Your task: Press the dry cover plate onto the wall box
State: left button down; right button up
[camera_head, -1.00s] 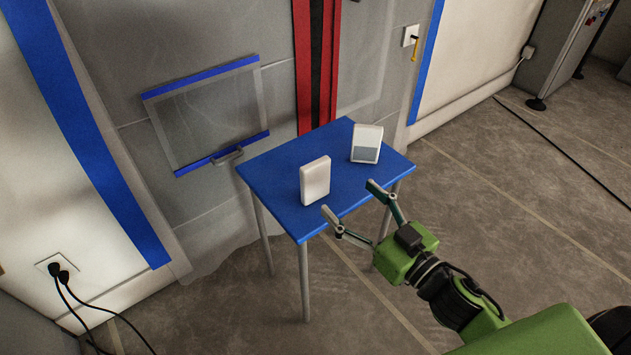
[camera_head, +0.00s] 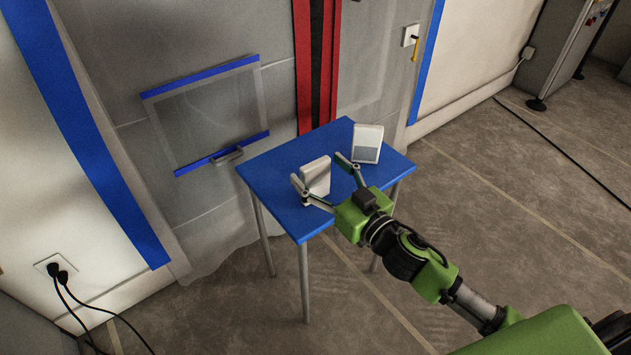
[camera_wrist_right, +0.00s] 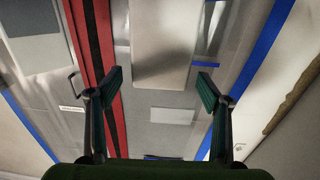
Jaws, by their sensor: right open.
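A plain white cover plate (camera_head: 317,173) stands upright on the left part of the blue table. A second white plate (camera_head: 366,137), with a grey patch on its lower part, stands farther right. My right gripper (camera_head: 320,171) is open, its fingertips at either side of the plain plate in the head view. In the right wrist view the plain plate (camera_wrist_right: 163,40) fills the gap between the fingers, with space on both sides. I cannot tell how deep the fingers reach. A small white wall box (camera_head: 410,35) is on the wall, upper right. My left gripper is out of view.
The blue table (camera_head: 275,183) stands close to a wall covered with translucent sheeting. A blue-edged panel (camera_head: 210,115) is on that wall. A socket with black plugs (camera_head: 57,273) is at lower left. The floor on the right is mostly open, with a dark cable (camera_head: 560,145).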

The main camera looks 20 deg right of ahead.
jog(key=shift+x, duration=1)
jog(key=c, duration=1.2)
jog(key=shift+c, duration=0.2)
jog(key=shift+r, duration=0.15)
